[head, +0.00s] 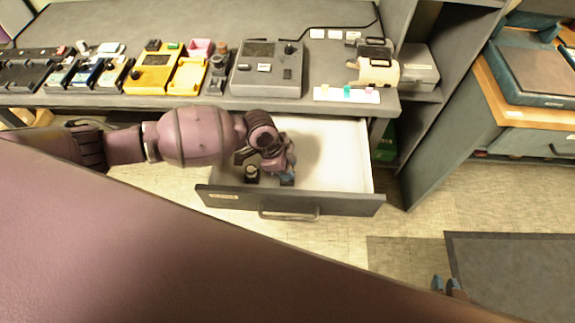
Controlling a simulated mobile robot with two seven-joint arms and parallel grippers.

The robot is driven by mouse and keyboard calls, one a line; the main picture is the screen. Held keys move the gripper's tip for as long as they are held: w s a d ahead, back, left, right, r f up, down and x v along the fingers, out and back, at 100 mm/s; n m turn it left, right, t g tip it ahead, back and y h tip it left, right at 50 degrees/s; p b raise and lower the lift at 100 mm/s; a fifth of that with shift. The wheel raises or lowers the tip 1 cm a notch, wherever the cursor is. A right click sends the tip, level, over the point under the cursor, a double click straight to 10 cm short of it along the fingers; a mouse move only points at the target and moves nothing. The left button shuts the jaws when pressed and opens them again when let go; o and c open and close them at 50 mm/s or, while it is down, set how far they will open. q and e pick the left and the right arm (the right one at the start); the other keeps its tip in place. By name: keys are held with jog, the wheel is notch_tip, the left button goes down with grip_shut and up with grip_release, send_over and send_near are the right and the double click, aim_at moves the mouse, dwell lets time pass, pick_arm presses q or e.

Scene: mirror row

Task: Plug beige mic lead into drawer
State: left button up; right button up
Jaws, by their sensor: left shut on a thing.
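The grey-fronted drawer (345,202) under the desk is pulled open, and its pale inside shows. My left gripper (268,178) reaches down into the left part of the open drawer. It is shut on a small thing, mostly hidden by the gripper. A small dark piece with a pale top (251,172) shows at its left side; I cannot tell whether this is the beige mic lead. My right gripper (445,286) shows only as small blue tips at the lower right, far from the drawer, and whether it is open cannot be made out.
Several devices line the grey desk (215,102), including a yellow unit (150,75) and a grey box (267,70). A beige roll-like thing (378,72) lies at the desk's right. The drawer's right half is clear. A shelf side (440,115) stands right of the drawer.

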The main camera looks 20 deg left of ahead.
pick_arm(q)
jog(key=shift+f, duration=0.15)
pick_arm(e)
jog(key=shift+f, duration=0.15)
pick_arm(q)
jog(key=shift+f, duration=0.25)
pick_arm(e)
jog(key=shift+s+a+f, duration=0.1)
jog(key=shift+s+f, duration=0.45)
jog(key=shift+s, duration=0.05)
pick_arm(q)
jog(key=shift+f+b, duration=0.4)
pick_arm(e)
jog(key=shift+w+r, duration=0.1)
jog(key=shift+w, duration=0.3)
pick_arm(q)
jog(key=shift+f, duration=0.2)
pick_arm(e)
jog(key=shift+s+f, duration=0.15)
jog(key=shift+f, duration=0.05)
pick_arm(q)
jog(key=o, duration=1)
pick_arm(e)
jog(key=shift+s+f, duration=0.3)
jog(key=shift+s, duration=0.1)
jog(key=shift+w, duration=0.1)
